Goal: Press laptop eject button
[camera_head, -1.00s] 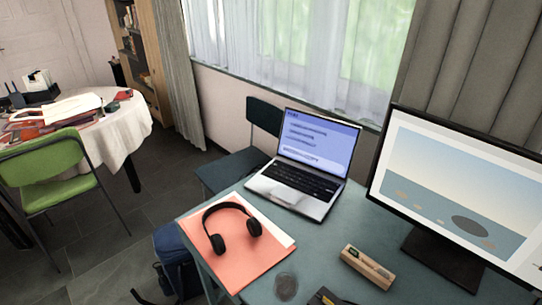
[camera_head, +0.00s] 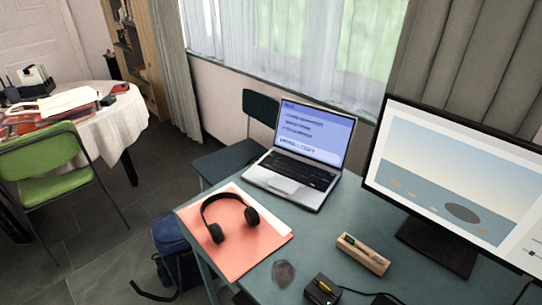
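An open silver laptop (camera_head: 301,160) stands on the teal desk (camera_head: 335,215), its screen lit with a blue page and its keyboard facing the front left. An eject button cannot be made out on it at this size. Neither of my grippers shows in the head view.
Black headphones (camera_head: 214,234) lie on a salmon folder (camera_head: 240,255) left of the laptop. A large monitor (camera_head: 450,190) stands at the right. A wooden holder (camera_head: 362,254), a small black box (camera_head: 322,291) and a dark round patch (camera_head: 284,274) are near the front. A dark chair (camera_head: 262,108) stands behind.

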